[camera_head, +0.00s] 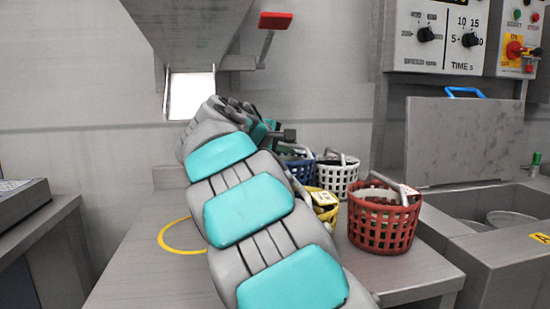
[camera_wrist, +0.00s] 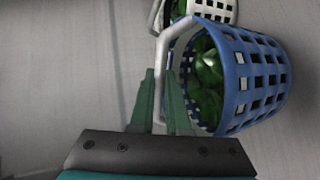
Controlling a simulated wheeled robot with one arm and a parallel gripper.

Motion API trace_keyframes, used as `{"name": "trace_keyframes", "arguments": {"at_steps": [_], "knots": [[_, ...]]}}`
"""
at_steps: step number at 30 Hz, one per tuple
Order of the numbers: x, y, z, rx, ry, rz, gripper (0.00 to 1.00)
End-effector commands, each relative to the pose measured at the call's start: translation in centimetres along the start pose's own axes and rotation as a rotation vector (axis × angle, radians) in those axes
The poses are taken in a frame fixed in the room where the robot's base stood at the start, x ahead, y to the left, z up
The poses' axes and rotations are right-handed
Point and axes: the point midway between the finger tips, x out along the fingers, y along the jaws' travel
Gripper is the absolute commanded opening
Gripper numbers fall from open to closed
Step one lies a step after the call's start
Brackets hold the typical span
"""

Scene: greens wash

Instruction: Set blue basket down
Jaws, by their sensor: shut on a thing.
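The blue basket (camera_wrist: 256,80) fills the right of the wrist view, with dark green leaves (camera_wrist: 207,78) inside. Its pale handle (camera_wrist: 172,42) runs between the fingers of my gripper (camera_wrist: 163,105), which is shut on it. In the head view the blue basket (camera_head: 299,163) shows only in part behind my arm, at the back of the steel table (camera_head: 140,268). Its underside is hidden, so I cannot tell whether it touches the table. My gripper (camera_head: 272,135) is mostly hidden by my arm there.
A white basket (camera_head: 338,178) stands close to the blue one, and also shows in the wrist view (camera_wrist: 218,9). A yellow basket (camera_head: 328,212) and a red basket (camera_head: 384,225) stand nearer. A yellow ring (camera_head: 168,245) marks the table's left. A sink with a raised lid (camera_head: 464,140) is right.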

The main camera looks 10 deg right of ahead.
Motion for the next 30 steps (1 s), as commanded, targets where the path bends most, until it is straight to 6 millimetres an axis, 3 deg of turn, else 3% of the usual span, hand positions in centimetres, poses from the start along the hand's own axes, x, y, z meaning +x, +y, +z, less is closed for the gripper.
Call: {"name": "trace_keyframes", "arguments": {"at_steps": [19, 29, 30], "knots": [[1.5, -2.4, -4.6, 0.001, 0.003, 0.004, 0.0], [1.7, -2.7, -4.6, 0.002, 0.001, 0.004, 0.0], [1.7, -2.8, -4.6, 0.002, 0.001, 0.002, 0.16]]}}
